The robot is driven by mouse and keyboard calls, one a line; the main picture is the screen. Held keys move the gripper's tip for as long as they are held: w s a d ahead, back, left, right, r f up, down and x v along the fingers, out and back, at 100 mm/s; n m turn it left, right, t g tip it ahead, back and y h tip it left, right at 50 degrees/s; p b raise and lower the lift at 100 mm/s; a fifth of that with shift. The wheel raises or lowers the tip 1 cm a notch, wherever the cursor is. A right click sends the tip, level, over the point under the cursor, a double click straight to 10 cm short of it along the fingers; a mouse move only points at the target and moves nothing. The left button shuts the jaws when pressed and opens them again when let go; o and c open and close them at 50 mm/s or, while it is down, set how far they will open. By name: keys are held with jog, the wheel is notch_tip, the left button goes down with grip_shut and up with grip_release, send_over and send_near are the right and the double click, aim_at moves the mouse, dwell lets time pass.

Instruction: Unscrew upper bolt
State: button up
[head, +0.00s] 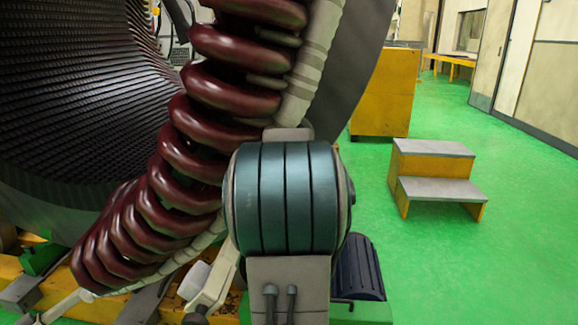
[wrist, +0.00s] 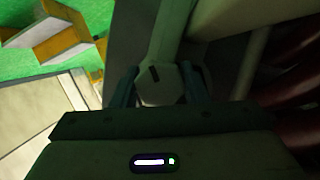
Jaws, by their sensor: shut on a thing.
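In the wrist view my gripper (wrist: 158,88) has its two dark fingers on either side of a pale, many-sided bolt head (wrist: 160,74), shut on it. The bolt head carries a dark slot-like mark and sits at the lower end of a grey-green bar (wrist: 174,30). The wrist picture is dark, so the exact finger contact is hard to see. In the head view neither the gripper nor the bolt can be made out. The large stator (head: 70,100) with its dark-red coils (head: 190,165) fills the left side there.
Dark-red coils also show close at the right edge of the wrist view (wrist: 300,60). A yellow step stool (head: 435,165) and a yellow cabinet (head: 385,90) stand to the right in the head view. The green floor (head: 500,250) around the stool is clear.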

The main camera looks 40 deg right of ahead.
dwell(0.4)
jog(key=o, duration=1)
jog(key=shift+c, duration=0.2)
jog(key=b+v, duration=0.6)
jog(key=v, duration=0.7)
jog(key=shift+s+a+r, duration=0.25)
